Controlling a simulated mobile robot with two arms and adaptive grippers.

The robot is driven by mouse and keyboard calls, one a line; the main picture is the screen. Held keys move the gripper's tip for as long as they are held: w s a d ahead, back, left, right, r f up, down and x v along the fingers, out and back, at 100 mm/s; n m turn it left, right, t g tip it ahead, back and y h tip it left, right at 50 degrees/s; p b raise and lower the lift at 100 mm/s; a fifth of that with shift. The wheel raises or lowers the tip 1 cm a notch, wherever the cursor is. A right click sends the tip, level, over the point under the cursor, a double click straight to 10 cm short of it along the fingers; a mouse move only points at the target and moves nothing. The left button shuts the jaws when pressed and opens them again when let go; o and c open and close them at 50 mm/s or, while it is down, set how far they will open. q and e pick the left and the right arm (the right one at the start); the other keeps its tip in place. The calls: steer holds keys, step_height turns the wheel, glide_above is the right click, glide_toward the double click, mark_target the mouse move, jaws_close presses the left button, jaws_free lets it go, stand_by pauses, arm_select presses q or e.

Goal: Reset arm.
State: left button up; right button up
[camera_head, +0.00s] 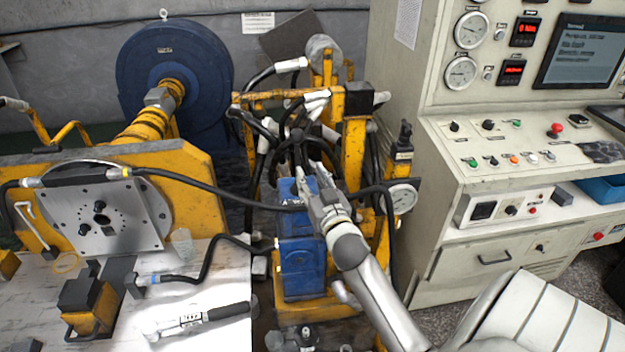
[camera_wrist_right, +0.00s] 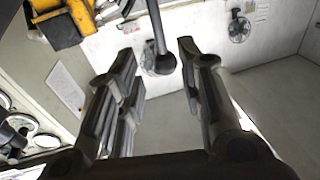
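My right arm reaches in from the lower right in the head view. Its grey gripper (camera_head: 315,176) is over the blue hydraulic block (camera_head: 300,265), among black hoses at the centre of the yellow motor rig. In the right wrist view the two fingers (camera_wrist_right: 160,65) are spread apart. A dark rod with a round knob (camera_wrist_right: 165,64) shows between the fingertips; I cannot tell how far beyond them it is, and no grip on it shows. My left gripper is not in view.
A beige control console (camera_head: 490,220) stands at right. Black hoses (camera_head: 215,198) cross in front of the rig.

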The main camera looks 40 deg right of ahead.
steer(key=shift+s, duration=0.2)
stand_by(0.4)
